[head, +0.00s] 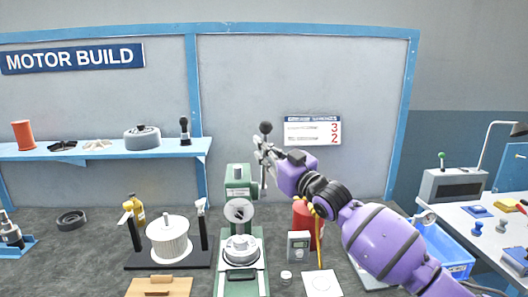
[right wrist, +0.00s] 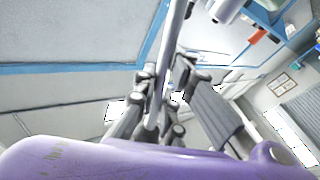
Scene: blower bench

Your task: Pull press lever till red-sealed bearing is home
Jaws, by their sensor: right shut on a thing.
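The green press (head: 238,177) stands on the bench in the middle of the head view. Its lever (head: 265,136) points up and ends in a black ball knob. My right gripper (head: 263,157) is shut on the lever just below the knob, with the arm coming from the right. In the right wrist view the lever rod (right wrist: 166,68) runs up between the fingers of my gripper (right wrist: 158,112). A round silvery part (head: 240,249) sits on the press bed under the ram. I cannot make out a red seal on it. My left gripper is not in view.
A white coil on a black stand (head: 168,240) stands left of the press. A red cylinder (head: 305,222) and a small grey meter (head: 298,246) stand close on the right. A blue shelf (head: 100,152) with parts hangs at the back left. A blue bin (head: 450,257) is at right.

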